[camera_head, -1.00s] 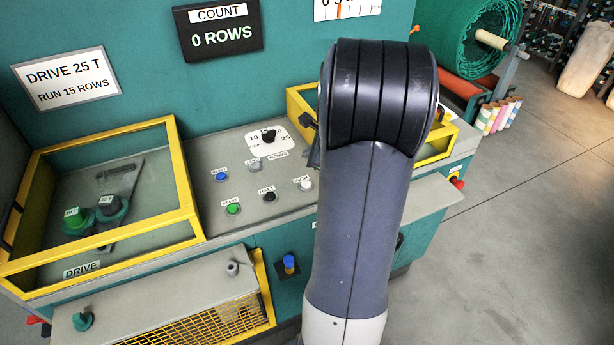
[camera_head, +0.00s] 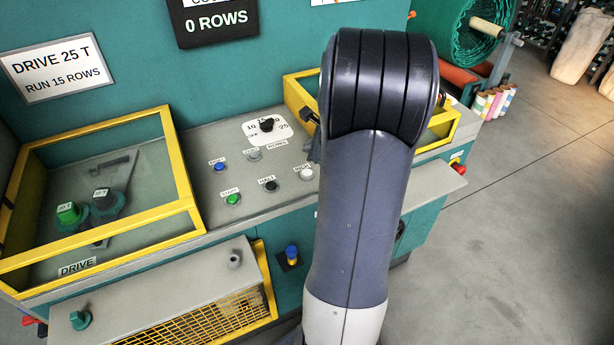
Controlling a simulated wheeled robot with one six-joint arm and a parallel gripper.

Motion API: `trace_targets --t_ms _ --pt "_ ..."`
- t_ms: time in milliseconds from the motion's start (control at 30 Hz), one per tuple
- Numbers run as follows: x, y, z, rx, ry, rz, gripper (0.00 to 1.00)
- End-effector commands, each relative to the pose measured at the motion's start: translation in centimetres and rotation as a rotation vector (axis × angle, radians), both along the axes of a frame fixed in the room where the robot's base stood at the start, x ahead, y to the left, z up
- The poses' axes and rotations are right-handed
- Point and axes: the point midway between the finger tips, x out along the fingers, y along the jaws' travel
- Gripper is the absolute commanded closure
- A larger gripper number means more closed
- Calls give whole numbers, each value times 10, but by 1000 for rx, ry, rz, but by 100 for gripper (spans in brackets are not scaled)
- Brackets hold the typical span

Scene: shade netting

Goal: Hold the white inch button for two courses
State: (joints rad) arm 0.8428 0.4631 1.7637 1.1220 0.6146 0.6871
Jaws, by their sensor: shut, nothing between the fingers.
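The white inch button (camera_head: 306,174) is at the right of the grey control panel, under a small label, close to the left edge of my arm. It is in plain view and nothing covers it. My arm stands in front of the panel and hides much of my gripper. Only a narrow part of my gripper (camera_head: 314,152) shows past the arm's left edge, above the button and apart from it in the picture. It is shut and nothing shows in it. The count display (camera_head: 216,23) reads 0 ROWS.
Close to the inch button are the black halt button (camera_head: 270,186), green start button (camera_head: 233,199), blue button (camera_head: 219,167), grey button (camera_head: 254,155) and a dial (camera_head: 267,125). A yellow-framed guard (camera_head: 182,165) stands to the left. A sign (camera_head: 60,72) reads DRIVE 25 T, RUN 15 ROWS.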

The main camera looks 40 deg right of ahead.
Motion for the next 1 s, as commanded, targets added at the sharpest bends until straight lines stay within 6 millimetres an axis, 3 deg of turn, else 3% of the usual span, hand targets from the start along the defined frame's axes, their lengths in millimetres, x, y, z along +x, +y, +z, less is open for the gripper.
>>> trace_targets --t_ms 33,200,400,1000 --pt "0 0 -14 1 1 1 100" --pt "0 0 -39 1 1 0 100" --pt "0 0 -56 0 0 0 100" --pt "0 0 -59 0 0 0 100"
